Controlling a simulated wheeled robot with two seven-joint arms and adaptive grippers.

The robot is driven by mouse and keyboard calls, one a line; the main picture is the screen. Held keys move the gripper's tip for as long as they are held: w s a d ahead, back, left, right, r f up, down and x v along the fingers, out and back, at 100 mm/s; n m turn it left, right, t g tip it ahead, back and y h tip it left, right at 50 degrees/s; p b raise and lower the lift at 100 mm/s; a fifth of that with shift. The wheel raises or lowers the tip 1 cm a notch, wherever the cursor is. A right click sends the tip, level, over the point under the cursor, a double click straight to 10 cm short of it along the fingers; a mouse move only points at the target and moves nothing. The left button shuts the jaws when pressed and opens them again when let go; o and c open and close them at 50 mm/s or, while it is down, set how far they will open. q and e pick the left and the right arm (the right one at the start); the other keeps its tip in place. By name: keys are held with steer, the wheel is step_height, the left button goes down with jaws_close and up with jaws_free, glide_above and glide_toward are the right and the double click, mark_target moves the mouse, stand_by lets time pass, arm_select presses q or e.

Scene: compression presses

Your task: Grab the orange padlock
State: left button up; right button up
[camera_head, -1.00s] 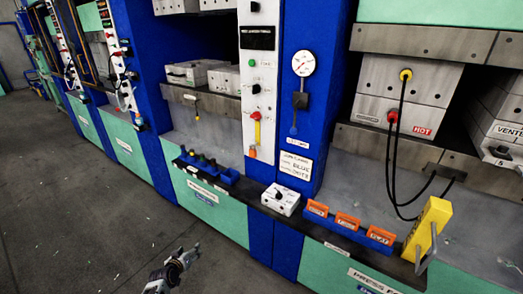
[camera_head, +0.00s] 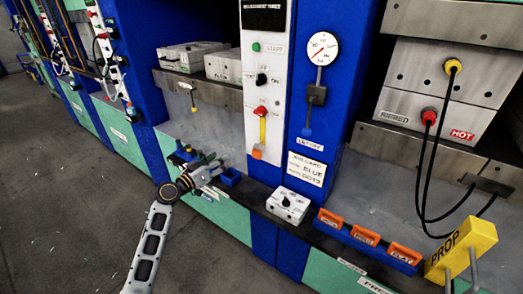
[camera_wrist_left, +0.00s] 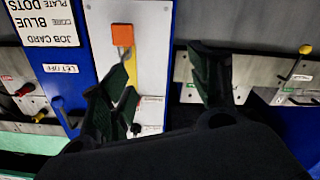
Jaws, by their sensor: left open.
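The orange padlock (camera_head: 257,152) hangs at the lower end of a yellow strip on the white control panel. In the left wrist view, which is upside down, it is an orange block (camera_wrist_left: 122,35) near the top, beyond the left-hand finger and apart from it. My left gripper (camera_head: 212,167) is open and empty, left of the padlock and slightly lower in the head view. Its two dark fingers (camera_wrist_left: 165,78) stand wide apart in the wrist view. My right gripper is not in view.
A blue rack (camera_head: 230,177) lies partly behind my left gripper on the ledge. A white box with a knob (camera_head: 287,204), a blue tray of orange-handled pieces (camera_head: 345,235) and a yellow PROP block (camera_head: 460,248) stand to the right. A yellow-tipped lever (camera_head: 193,105) hangs nearby.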

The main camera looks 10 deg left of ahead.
arm_select(q)
steer(key=d+m+h, duration=0.1)
steer(key=m, duration=0.1)
steer(key=d+r+m+h, duration=0.1)
steer(key=m, duration=0.1)
steer(key=s+d+m+g+h, duration=0.1)
steer(key=d+m, duration=0.1)
steer(key=shift+s+r, duration=0.1)
steer(key=shift+r, duration=0.2)
